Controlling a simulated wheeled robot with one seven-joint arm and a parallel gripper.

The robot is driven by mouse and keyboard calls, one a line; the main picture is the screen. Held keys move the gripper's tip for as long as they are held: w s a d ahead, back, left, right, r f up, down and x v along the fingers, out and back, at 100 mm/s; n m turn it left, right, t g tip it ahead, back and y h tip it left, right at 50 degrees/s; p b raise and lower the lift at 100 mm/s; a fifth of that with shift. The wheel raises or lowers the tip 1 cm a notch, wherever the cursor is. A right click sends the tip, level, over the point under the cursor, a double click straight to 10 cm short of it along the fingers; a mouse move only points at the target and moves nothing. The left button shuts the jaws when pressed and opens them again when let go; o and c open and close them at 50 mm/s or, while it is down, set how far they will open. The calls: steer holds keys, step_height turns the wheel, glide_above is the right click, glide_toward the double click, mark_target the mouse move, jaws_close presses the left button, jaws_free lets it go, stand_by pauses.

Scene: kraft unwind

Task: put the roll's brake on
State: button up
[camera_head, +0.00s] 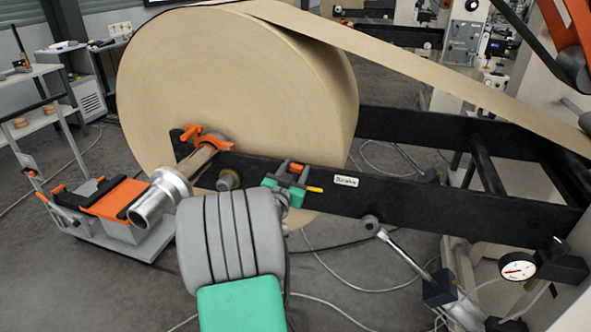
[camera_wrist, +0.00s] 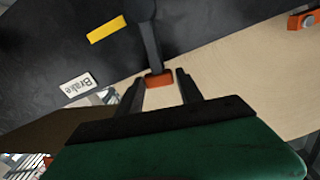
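The brake lever is a dark bar with an orange tip (camera_wrist: 158,80); in the wrist view it hangs down from a dark pivot. In the head view its orange tip (camera_head: 296,167) shows at the side of the black frame. My gripper (camera_wrist: 160,82) is open, its two dark fingers on either side of the tip. In the head view my gripper (camera_head: 294,170) is over the frame, partly hidden by my wrist. Whether the fingers touch the lever cannot be told. A white "Brake" label (camera_wrist: 78,86) and a yellow mark (camera_wrist: 106,30) are on the frame; the label also shows in the head view (camera_head: 346,181).
The large kraft roll (camera_head: 225,90) stands behind the frame (camera_head: 420,196), its web running to the upper right. A shaft end (camera_head: 155,198) sticks out left of my gripper. A cylinder (camera_head: 400,250) and gauge (camera_head: 517,267) are at right. Cables lie on the floor.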

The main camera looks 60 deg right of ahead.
jaws_close()
stand_by(0.9)
